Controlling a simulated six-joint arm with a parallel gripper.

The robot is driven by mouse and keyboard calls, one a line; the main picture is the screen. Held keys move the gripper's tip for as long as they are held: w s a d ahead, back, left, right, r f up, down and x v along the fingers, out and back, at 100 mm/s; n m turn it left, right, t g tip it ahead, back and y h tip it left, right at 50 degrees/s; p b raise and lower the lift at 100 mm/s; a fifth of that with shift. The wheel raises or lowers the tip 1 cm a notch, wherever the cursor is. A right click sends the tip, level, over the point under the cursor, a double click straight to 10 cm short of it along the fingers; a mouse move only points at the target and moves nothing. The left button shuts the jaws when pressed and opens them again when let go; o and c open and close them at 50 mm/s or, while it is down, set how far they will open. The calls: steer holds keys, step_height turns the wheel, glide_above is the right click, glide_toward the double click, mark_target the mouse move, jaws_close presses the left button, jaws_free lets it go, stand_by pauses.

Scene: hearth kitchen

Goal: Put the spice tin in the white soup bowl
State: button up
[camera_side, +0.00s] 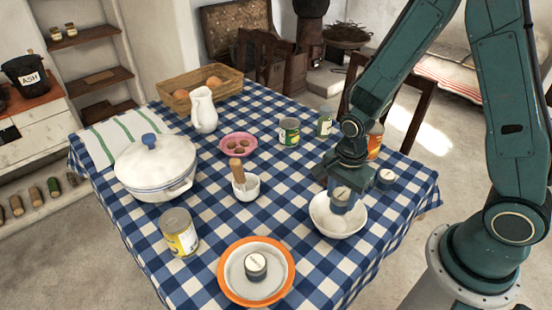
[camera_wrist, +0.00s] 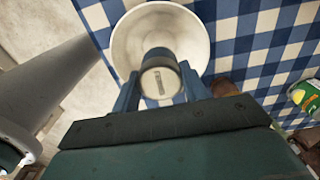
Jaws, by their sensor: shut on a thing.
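The spice tin (camera_wrist: 160,80), small with a blue-grey side and a pale labelled lid, is held upright between the fingers of my gripper (camera_wrist: 160,92). In the side view the tin (camera_side: 342,198) is over the inside of the white soup bowl (camera_side: 326,222), its lower part seen against the bowl. I cannot tell whether its base touches the bowl. In the wrist view the bowl (camera_wrist: 125,45) lies beneath and around the tin's far end. My gripper (camera_side: 343,186) is shut on the tin.
A similar tin (camera_side: 386,179) stands right of the bowl, and another (camera_side: 256,265) sits on the orange-rimmed plate (camera_side: 231,289).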

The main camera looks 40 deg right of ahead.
mark_target(338, 211)
steer(key=shift+f, duration=1.1)
steer(key=shift+f, duration=0.15)
steer(key=shift+f, duration=1.75)
steer(key=shift+f, duration=0.1)
steer(key=o, duration=1)
steer(key=shift+r, duration=6.15)
